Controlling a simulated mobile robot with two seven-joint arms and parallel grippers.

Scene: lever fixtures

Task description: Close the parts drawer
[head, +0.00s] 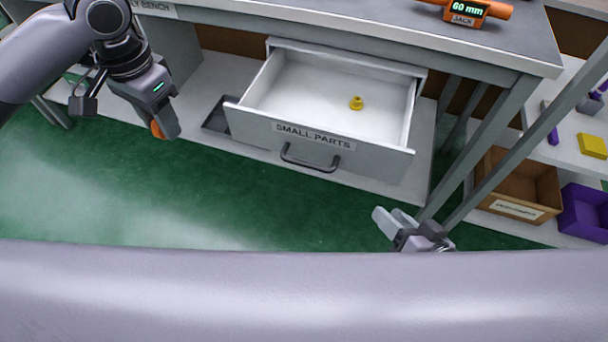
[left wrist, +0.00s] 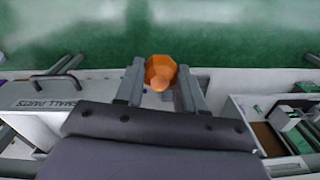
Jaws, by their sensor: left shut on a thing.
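The parts drawer (head: 250,125), grey with a white inside and a SMALL PARTS label, stands pulled out under the bench. Its dark bar handle (head: 310,163) is on the front. A small yellow piece (head: 356,102) lies inside. My left gripper (head: 163,126) is left of the drawer, apart from it, shut on an orange thing (left wrist: 161,71). The drawer front and handle also show at the left of the left wrist view (left wrist: 42,92). My right gripper (head: 396,220) is low, right of the drawer front and apart from it; its jaw gap is unclear.
Grey bench legs (head: 485,145) stand on the right. A brown box (head: 518,185) and a purple bin (head: 585,212) are beyond. Green floor (head: 260,205) in front of the drawer is clear.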

